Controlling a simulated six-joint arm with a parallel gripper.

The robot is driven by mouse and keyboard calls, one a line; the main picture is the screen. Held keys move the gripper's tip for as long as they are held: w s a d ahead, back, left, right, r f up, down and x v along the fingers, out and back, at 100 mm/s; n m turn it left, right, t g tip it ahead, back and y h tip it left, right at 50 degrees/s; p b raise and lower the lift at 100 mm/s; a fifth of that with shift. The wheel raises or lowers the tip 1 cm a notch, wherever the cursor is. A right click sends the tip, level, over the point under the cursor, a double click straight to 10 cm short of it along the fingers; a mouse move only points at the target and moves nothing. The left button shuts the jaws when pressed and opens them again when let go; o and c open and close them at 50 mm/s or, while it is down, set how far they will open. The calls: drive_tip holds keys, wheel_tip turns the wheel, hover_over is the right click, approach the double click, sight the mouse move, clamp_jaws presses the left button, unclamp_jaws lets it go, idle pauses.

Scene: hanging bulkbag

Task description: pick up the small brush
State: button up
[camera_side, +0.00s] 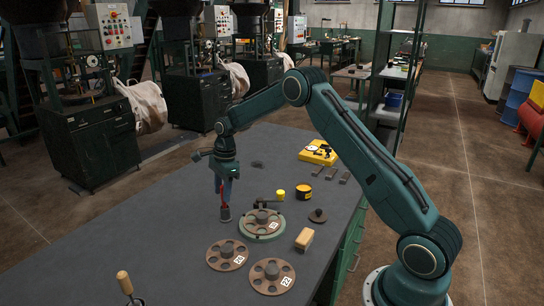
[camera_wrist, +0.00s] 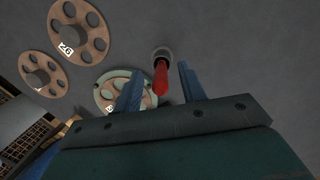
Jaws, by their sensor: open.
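The small brush appears to be the upright red-handled thing (camera_side: 224,213), standing on the grey bench with a dark, rounded lower end. In the wrist view its red handle (camera_wrist: 161,79) points up toward the camera, and a grey round end shows beyond it. My gripper (camera_side: 222,191) points down over it. In the wrist view the blue fingers of my gripper (camera_wrist: 159,71) are open, one on each side of the red handle, with gaps visible on both sides. The side view hides part of the handle behind the fingers.
A greenish wheel plate (camera_side: 262,235) lies just right of the brush, with brown wheel plates (camera_side: 227,265) in front. A wooden block (camera_side: 304,239), a yellow-and-black tin (camera_side: 303,192) and a yellow case (camera_side: 319,153) lie farther right. A wooden-handled tool (camera_side: 124,282) stands front left. The bench's left part is clear.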

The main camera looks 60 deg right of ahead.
drive_tip(key=shift+f, duration=0.5)
drive_tip(key=shift+c, duration=0.4)
clamp_jaws()
